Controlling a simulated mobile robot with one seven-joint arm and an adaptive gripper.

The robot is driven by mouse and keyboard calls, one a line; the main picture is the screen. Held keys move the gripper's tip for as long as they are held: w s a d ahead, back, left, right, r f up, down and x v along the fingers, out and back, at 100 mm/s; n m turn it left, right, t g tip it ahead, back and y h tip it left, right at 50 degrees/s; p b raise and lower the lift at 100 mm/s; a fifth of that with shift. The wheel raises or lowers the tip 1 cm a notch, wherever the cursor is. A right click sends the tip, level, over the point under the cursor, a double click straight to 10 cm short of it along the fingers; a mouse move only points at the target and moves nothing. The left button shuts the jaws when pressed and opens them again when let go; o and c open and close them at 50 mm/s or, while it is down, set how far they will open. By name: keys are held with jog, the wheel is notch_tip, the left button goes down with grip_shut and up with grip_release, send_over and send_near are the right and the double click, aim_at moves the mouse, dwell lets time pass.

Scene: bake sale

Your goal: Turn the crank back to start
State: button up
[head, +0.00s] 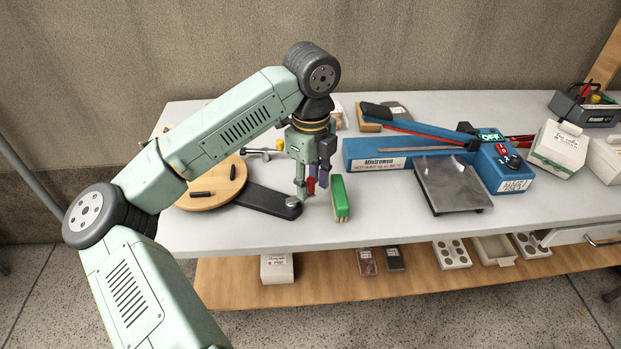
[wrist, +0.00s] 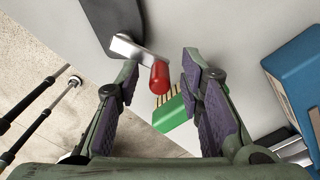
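The crank has a red handle (head: 311,186) on a short silver arm, at the end of a dark flat bar (head: 262,198) near the table's front edge. In the wrist view the silver crank arm (wrist: 128,47) runs from the dark bar (wrist: 112,18) to the red handle (wrist: 159,78). My gripper (head: 312,182) is over the handle, pointing down. In the wrist view my gripper (wrist: 160,68) is open, with the red handle between its fingers and visible gaps on both sides. The far end of the handle is hidden.
A green brush (head: 340,198) lies just right of my gripper. A round wooden board (head: 225,172) is to the left. A blue machine (head: 400,152) with a metal plate (head: 453,185) stands to the right. The white table (head: 385,222) has bare room in front.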

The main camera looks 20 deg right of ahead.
jog(key=shift+c, duration=0.4)
grip_shut()
jog(key=shift+b, duration=0.4)
